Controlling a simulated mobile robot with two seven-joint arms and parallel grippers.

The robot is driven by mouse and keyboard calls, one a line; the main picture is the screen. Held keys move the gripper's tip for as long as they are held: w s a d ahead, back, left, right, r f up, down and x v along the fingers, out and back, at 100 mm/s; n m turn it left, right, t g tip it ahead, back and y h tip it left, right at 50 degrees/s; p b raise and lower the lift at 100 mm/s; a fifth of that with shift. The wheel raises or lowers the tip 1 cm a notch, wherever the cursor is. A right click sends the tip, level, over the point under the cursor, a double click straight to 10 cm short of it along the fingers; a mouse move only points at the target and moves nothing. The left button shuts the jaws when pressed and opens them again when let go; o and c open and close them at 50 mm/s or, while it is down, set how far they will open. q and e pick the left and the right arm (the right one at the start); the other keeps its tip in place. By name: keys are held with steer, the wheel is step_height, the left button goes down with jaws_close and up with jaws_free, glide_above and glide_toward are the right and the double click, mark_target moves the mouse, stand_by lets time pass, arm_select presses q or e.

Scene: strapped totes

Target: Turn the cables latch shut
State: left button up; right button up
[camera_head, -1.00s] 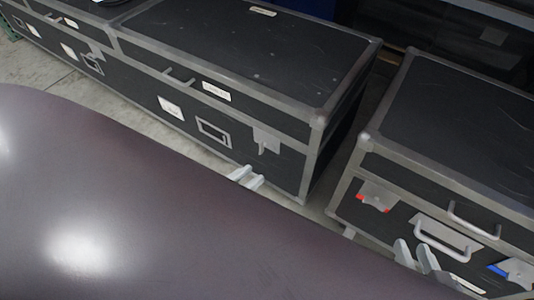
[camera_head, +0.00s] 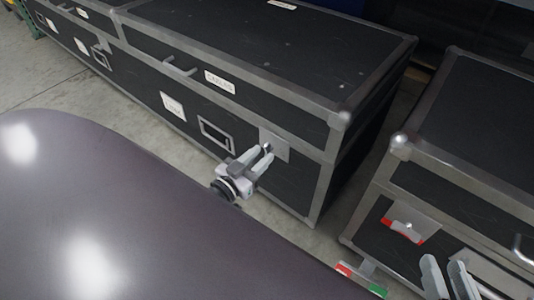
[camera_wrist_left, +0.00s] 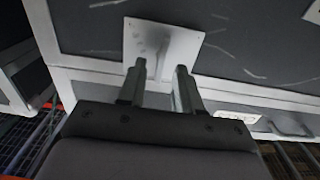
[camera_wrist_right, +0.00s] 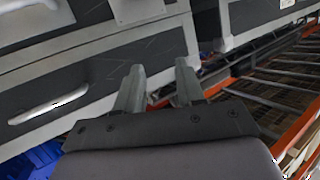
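The dark case with silver edges (camera_head: 270,95) in the middle bears a small white label (camera_head: 220,82), probably the cables label, too blurred to be sure. Its latch plate (camera_head: 281,148) is near the case's right front corner, and shows in the left wrist view (camera_wrist_left: 185,42). My left gripper (camera_head: 264,158) is at this latch. In the left wrist view its fingers (camera_wrist_left: 159,80) are apart, with the small grey latch handle between them; contact is unclear. My right gripper (camera_head: 448,272) is open and empty in front of the right case (camera_head: 450,190).
The right case has a red-marked latch (camera_head: 405,226). A piece with red and green marks (camera_head: 362,280) is low beside it. A narrow gap separates the cases. A large smooth dark surface fills the lower left. Bare floor (camera_head: 80,100) shows between it and the cases.

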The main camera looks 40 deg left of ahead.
mark_target(264, 154)
arm_select(q)
steer(key=shift+w+d+b, duration=0.15)
steer(key=shift+w+b, duration=0.2)
steer(key=shift+w, duration=1.25)
arm_select(e)
steer(key=shift+s+d+t, duration=0.1)
steer(key=shift+d+t, duration=0.2)
steer(key=shift+d, duration=0.05)
arm_select(q)
jaws_close()
